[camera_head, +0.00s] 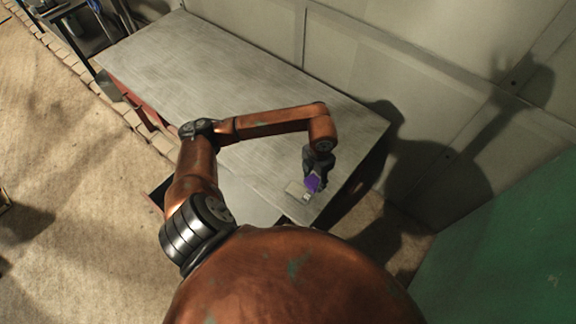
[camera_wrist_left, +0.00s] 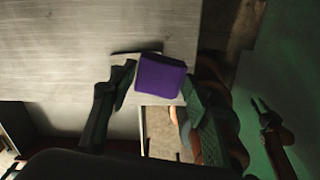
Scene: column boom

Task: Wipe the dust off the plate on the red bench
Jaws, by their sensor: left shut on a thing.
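A purple block (camera_head: 313,184), like a sponge, is held by my left gripper (camera_head: 316,176) over the near right corner of the bench. In the left wrist view the purple block (camera_wrist_left: 160,76) sits between the two dark fingers. A small pale plate (camera_head: 293,188) lies on the bench top, partly hidden by the block and the gripper. I cannot tell whether the block touches the plate, nor make out dust on it. The bench (camera_head: 200,60) has a brushed grey top and a red frame. My right gripper (camera_wrist_left: 263,108) shows small in the left wrist view, its fingers apart.
A pale panelled wall (camera_head: 400,80) runs along the bench's far side. A green surface (camera_head: 510,255) stands at the lower right. A dark shelf (camera_head: 65,25) with items is at the upper left. Most of the bench top is clear.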

